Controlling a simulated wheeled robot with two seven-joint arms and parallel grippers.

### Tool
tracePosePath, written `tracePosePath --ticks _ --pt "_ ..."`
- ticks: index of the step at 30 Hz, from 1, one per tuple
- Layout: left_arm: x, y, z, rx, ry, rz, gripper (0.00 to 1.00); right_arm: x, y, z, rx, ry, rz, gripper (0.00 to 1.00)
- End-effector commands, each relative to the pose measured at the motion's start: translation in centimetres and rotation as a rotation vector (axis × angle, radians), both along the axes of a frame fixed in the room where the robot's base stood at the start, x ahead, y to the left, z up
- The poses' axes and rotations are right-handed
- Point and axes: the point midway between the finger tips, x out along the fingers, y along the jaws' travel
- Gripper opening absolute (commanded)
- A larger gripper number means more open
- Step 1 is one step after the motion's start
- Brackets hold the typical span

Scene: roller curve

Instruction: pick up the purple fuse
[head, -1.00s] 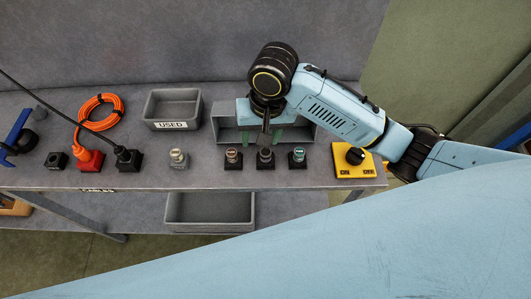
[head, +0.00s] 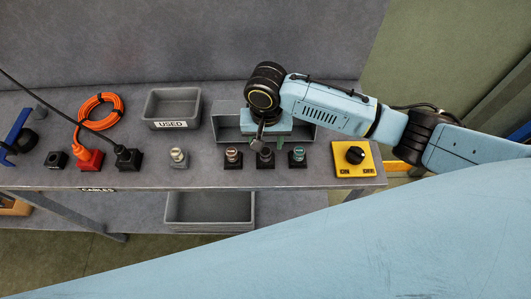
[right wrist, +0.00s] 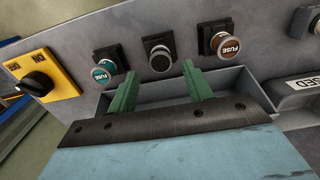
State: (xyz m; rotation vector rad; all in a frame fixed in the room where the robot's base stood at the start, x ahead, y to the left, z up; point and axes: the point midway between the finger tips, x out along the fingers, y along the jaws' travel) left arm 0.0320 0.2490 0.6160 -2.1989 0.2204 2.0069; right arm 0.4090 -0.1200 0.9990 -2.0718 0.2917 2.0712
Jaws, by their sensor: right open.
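I see no clearly purple fuse. A row of fuses stands in black sockets along the front of the bench: a brown-topped fuse (head: 232,155), a dark one (head: 265,158) and a teal-topped fuse (head: 298,155). A pale one (head: 179,156) stands further left. In the right wrist view the teal fuse (right wrist: 101,75), the dark one (right wrist: 160,59) and the brown fuse (right wrist: 225,45) show. My right gripper (right wrist: 160,88) is open and empty, its green fingers over the grey bin side of the row, apart from the fuses. My left gripper is out of view.
A grey open bin (head: 224,124) lies behind the row, partly under my right gripper. A bin marked USED (head: 172,109) is to its left. A yellow switch box (head: 353,171) is at right. An orange cable (head: 99,97) and plugs lie at left. A lower tray (head: 210,222) hangs below.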

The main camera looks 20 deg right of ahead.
Motion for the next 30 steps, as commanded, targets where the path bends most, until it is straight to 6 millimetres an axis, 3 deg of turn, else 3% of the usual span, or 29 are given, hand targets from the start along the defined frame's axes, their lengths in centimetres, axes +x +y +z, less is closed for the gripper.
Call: tracePosePath --ticks 7,16,27,30 --pt "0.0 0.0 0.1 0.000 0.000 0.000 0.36 -0.4 0.2 -3.5 -0.002 0.002 0.000 0.50" --pt "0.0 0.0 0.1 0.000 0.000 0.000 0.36 -0.3 0.2 -4.0 -0.001 -0.001 0.001 0.50" --pt "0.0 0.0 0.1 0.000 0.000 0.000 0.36 -0.3 0.2 -3.9 -0.001 -0.001 0.001 0.02" --pt "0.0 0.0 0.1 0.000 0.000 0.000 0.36 -0.3 0.2 -3.9 0.000 -0.001 0.000 0.02"
